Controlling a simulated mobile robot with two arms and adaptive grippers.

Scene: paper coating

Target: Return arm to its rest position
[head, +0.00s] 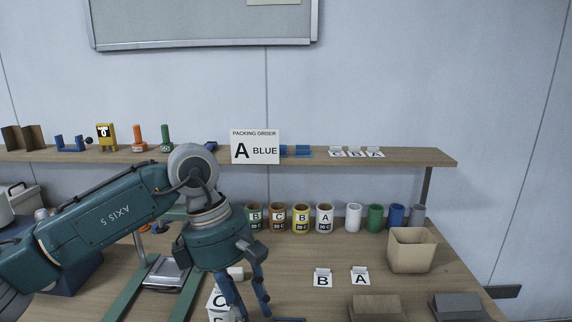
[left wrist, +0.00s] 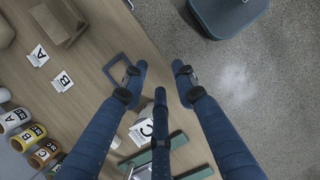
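My left arm (head: 120,215) comes in from the left of the head view and bends down over the table. Its gripper (head: 252,300) points downward near the front of the table, its tips close to the lower picture edge. In the left wrist view, the blue fingers of the left gripper (left wrist: 160,82) are spread apart with nothing between them. The fingers are over the table's edge area, with floor beyond. My right arm and gripper are not in view.
A white piece marked C (head: 220,300) stands just beside the fingers. Cards B (head: 322,278) and A (head: 360,276), an open cardboard box (head: 411,250) and several labelled cups (head: 325,218) are to the right. A shelf (head: 415,157) with a packing order sign (head: 255,147) runs behind.

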